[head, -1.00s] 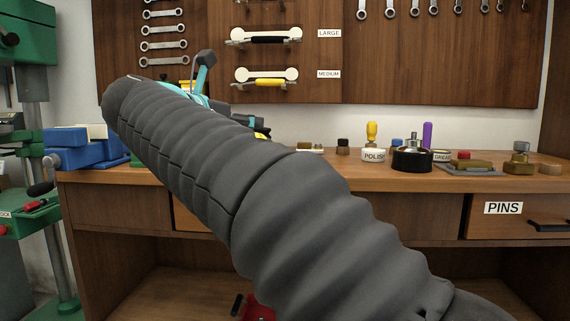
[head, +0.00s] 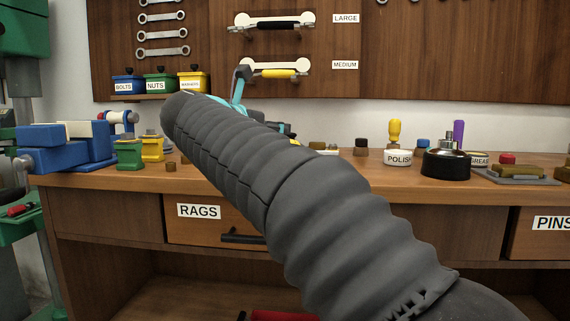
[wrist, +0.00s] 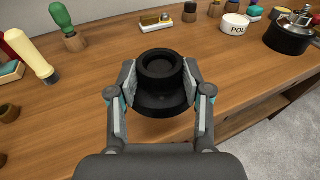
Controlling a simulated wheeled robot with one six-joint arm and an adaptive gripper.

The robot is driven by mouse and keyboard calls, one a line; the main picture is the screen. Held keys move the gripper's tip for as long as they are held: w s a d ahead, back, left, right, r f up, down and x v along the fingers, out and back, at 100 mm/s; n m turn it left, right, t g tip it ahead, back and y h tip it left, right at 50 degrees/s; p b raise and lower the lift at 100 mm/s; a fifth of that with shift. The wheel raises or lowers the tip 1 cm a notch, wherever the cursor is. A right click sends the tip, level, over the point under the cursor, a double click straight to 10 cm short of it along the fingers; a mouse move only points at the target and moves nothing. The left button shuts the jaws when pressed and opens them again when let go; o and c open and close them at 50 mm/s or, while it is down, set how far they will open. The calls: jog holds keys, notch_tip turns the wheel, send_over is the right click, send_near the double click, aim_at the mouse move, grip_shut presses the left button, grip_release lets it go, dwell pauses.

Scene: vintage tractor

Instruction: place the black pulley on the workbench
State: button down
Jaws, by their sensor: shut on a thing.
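The black pulley (wrist: 161,85) is between the two fingers of my gripper (wrist: 161,88) in the wrist view, and the fingers are shut on its sides. It is upright and overlaps the front part of the workbench (wrist: 90,85). I cannot tell whether it touches the bench top. In the head view the workbench (head: 215,190) spans the picture, and my arm reaches over it. My arm hides the pulley and most of the gripper there.
A polish tin (head: 398,158) and a black round can (head: 446,162) stand on the right. A blue vise (head: 65,147) and small green (head: 129,153) and yellow (head: 151,147) containers stand on the left. In the wrist view, bare wood lies left of the pulley.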

jog(key=w+f, duration=0.1)
jog(key=w+d+f, duration=0.1)
jog(key=w, duration=0.1)
jog(key=w+f+b, duration=0.1)
jog(key=w, duration=0.1)
jog(key=shift+w+d+f, duration=0.2)
jog(key=shift+w+d, duration=0.05)
jog(key=shift+d, duration=0.1)
jog(key=shift+f+b, duration=0.85)
jog(key=shift+f, duration=1.15)
jog(key=shift+f, duration=0.1)
jog(key=shift+c, duration=2.4)
grip_release()
jog(key=shift+s+a, duration=0.1)
jog(key=shift+s, duration=0.15)
jog(key=p+v, duration=0.1)
jog(key=v, duration=1)
jog(key=shift+s, duration=0.2)
jog(key=shift+a, duration=0.1)
